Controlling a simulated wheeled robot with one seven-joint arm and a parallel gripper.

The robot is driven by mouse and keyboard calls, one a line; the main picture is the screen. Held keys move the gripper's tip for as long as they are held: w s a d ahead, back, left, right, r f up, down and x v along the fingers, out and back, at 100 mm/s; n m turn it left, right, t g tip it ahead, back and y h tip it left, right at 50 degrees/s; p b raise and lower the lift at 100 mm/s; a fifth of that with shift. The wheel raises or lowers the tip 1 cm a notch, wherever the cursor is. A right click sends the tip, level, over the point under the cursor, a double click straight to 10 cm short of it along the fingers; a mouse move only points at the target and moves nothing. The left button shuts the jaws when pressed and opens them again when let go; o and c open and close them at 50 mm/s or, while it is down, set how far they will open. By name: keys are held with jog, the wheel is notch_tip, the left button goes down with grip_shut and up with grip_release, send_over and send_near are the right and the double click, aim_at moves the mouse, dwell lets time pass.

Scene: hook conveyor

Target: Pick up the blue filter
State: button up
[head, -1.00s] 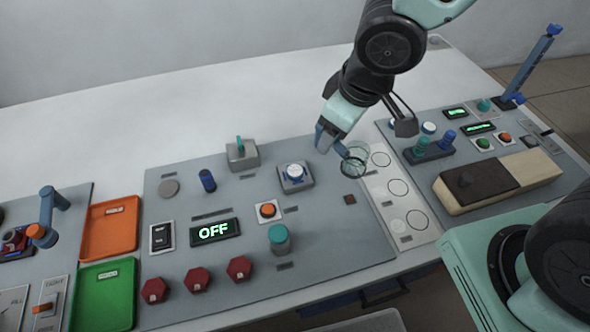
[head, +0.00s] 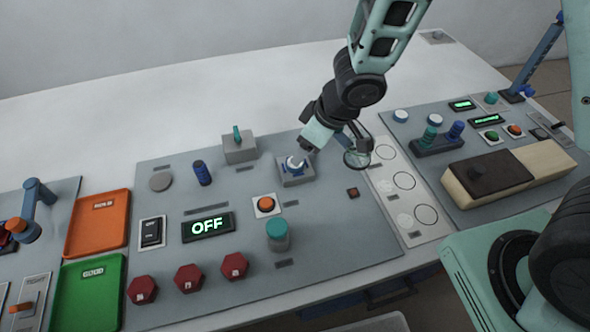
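No part is clearly labelled as a filter. A small dark-blue cylinder (head: 202,173) stands upright on the grey panel, left of the middle. Another blue upright piece (head: 457,129) sits beside a teal one in a dark holder at the right. A grey block (head: 296,178) with a white and blue round top is near the panel's middle back.
A grey switch box (head: 239,148) is to the left. A teal-capped jar (head: 278,235) stands in front. The white table behind is clear.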

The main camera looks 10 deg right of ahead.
jog(key=shift+b+x, duration=0.35)
jog(key=shift+x, duration=3.1)
jog(key=shift+w, duration=0.2)
jog(key=c, duration=1.1)
